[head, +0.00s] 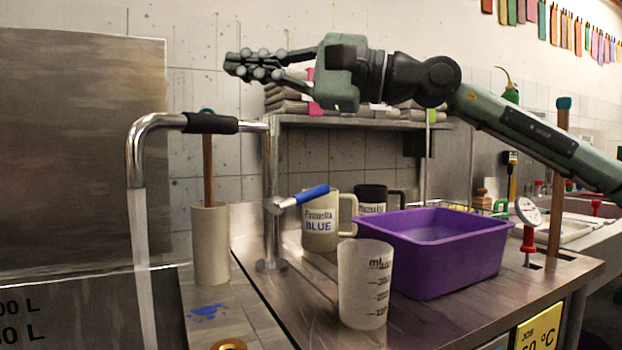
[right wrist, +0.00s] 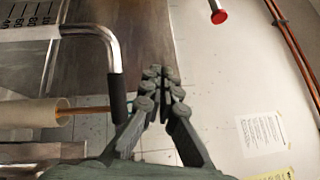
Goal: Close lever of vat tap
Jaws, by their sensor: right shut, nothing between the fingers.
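The vat tap (head: 270,165) is a chrome pillar with a bent spout arm and a black sleeve. Its lever (head: 312,195) has a blue handle, pointing right and slightly up from the pillar. A pale stream (head: 142,270) falls from the spout's open end at the left. My right gripper (head: 240,66) is shut and empty. In the head view it appears above the spout, pointing left, and is not on the lever. In the right wrist view its fingertips (right wrist: 162,82) are together, beside the spout bend (right wrist: 110,45); the lever is not seen there. My left gripper is not in view.
A clear measuring beaker (head: 365,285), a purple tub (head: 445,255) and a beige mug (head: 320,230) stand on the steel bench right of the tap. A beige cylinder (head: 210,245) with a wooden stick stands left. A shelf (head: 350,121) with folded cloths is behind.

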